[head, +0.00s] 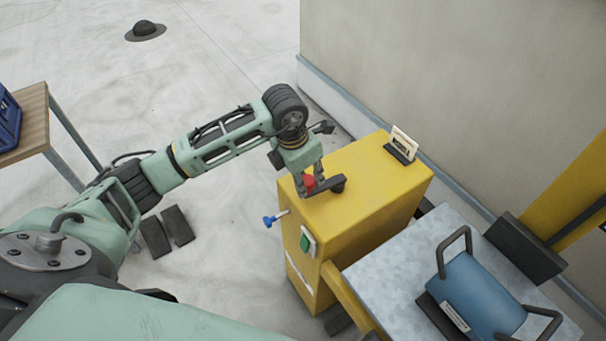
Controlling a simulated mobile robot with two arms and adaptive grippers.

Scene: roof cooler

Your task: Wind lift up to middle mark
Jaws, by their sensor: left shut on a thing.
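The yellow lift housing (365,195) stands at the centre right. On its top is a dark crank arm (328,185) with a red knob (309,182). My left gripper (309,188) points down over the crank and is shut on the red knob; the fingers partly hide it. The lift platform (378,284), a grey metal plate, is at the right of the housing and carries a blue case with dark handles (478,295). No middle mark can be made out. My right gripper is not in view.
A blue-handled lever (275,219) and a green switch (305,241) sit on the housing's side. A small sign (402,147) stands on its top. A wall (450,90) rises behind. A wooden table (30,120) with a blue crate is at far left.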

